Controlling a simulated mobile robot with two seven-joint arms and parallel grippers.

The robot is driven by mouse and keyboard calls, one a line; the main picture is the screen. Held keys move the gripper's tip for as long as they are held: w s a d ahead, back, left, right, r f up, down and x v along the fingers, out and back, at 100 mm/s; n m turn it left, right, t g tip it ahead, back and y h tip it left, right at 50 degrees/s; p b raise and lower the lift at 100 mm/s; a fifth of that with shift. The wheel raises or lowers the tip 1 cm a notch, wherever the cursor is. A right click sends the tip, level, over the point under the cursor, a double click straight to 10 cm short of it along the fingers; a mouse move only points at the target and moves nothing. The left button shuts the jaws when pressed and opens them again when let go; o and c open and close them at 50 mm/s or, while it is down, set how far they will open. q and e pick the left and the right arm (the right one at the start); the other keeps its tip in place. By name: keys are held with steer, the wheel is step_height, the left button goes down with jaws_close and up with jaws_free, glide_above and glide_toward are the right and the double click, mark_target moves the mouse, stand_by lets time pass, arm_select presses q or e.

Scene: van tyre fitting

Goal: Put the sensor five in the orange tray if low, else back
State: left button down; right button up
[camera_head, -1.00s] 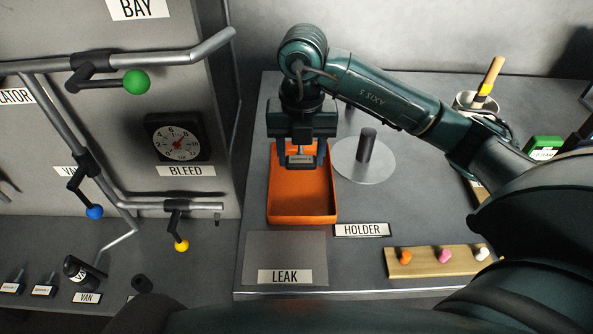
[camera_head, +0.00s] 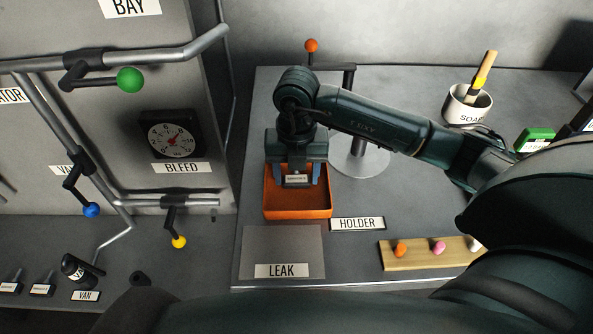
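My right gripper (camera_head: 297,175) points down over the orange tray (camera_head: 297,213). Its blue fingers stand on either side of a small dark sensor with a pale label (camera_head: 296,180) and look shut on it. The label is too small to read surely. The sensor is within the tray's outline, near its far side; whether it touches the tray floor cannot be told. The gripper body hides the tray's far rim. My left gripper is not in view.
A holder post on a round base (camera_head: 360,165) stands right of the tray, close to my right arm. A grey LEAK pad (camera_head: 283,245) lies in front. A peg board (camera_head: 425,253) and SOAP pot (camera_head: 466,104) are to the right. A BLEED gauge (camera_head: 172,134) hangs left.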

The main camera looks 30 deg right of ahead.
mark_target(297, 178)
steer(key=o, duration=0.3)
steer(key=shift+o, duration=0.2)
step_height(297, 178, up, 12)
steer(key=shift+r, duration=0.2)
stand_by(0.6)
